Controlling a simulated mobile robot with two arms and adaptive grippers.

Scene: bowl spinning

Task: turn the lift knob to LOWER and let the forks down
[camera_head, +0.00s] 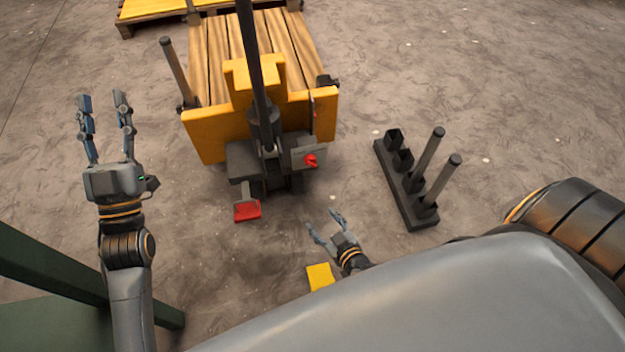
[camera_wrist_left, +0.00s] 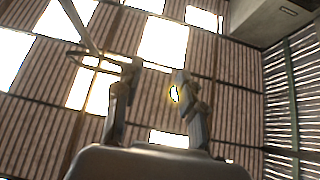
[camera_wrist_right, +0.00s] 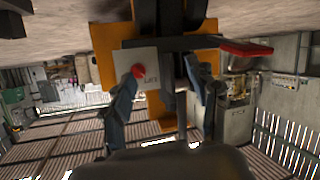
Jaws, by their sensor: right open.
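A yellow pallet jack (camera_head: 205,135) stands at the centre of the head view, with a dark handle shaft (camera_head: 250,50) rising from it. Its red lift knob (camera_head: 310,160) sits on a grey plate on the right of the column; the knob also shows in the right wrist view (camera_wrist_right: 138,71). I cannot read the plate's marks. A red pedal (camera_head: 247,210) sticks out low in front. My right gripper (camera_head: 325,228) is open and empty, in front of and below the knob, apart from it. My left gripper (camera_head: 103,97) is open and empty, left of the jack. The forks are hidden.
A wooden pallet (camera_head: 290,45) lies behind the jack's yellow body. A dark rack (camera_head: 408,205) with upright posts stands on the floor at right. A yellow block (camera_head: 320,277) is near my right wrist. A green frame (camera_head: 60,275) is at lower left.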

